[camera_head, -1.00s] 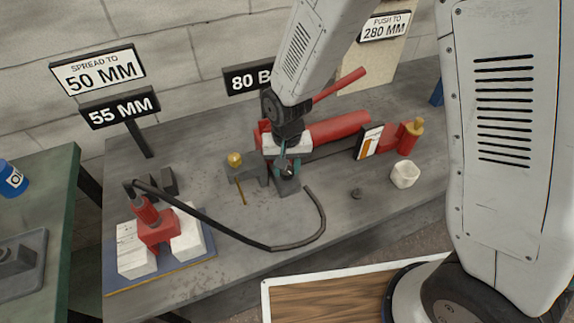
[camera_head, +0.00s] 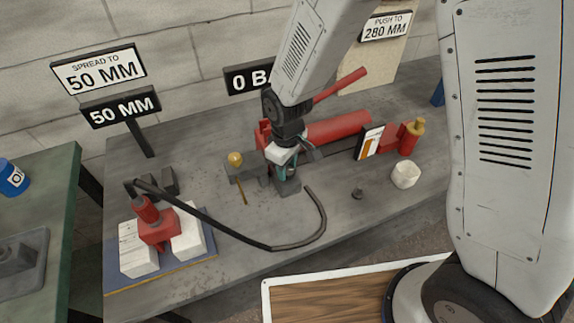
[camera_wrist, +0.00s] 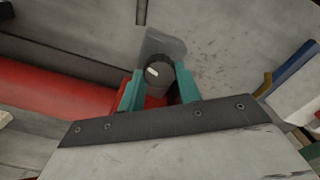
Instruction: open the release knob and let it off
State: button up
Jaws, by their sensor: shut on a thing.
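My gripper (camera_head: 285,172) is at the front of the red hand pump (camera_head: 340,127) on the bench. In the wrist view its two teal fingers (camera_wrist: 158,92) are shut on the dark round release knob (camera_wrist: 159,72), one on each side; a pale mark shows on the knob's face. In the head view the wrist hides most of the knob. The pressure sign (camera_head: 250,78), partly hidden by my arm, reads "0 BA". The red spreader (camera_head: 157,228) stands between two white blocks (camera_head: 188,236). Its sign (camera_head: 122,106) reads 50 MM, below one reading "SPREAD TO 50 MM" (camera_head: 98,70).
A black hose (camera_head: 235,237) runs across the bench front from the spreader. The red pump lever (camera_head: 342,85) slants up beside my arm.

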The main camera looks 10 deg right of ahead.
jog(key=shift+w+a+n, duration=0.1)
jog(key=shift+n, duration=0.9)
jog(key=shift+r, duration=0.1)
jog(key=o, duration=1)
jog(key=shift+c, duration=0.2)
notch_tip(320, 180, up, 8)
jog(key=shift+f, duration=0.15)
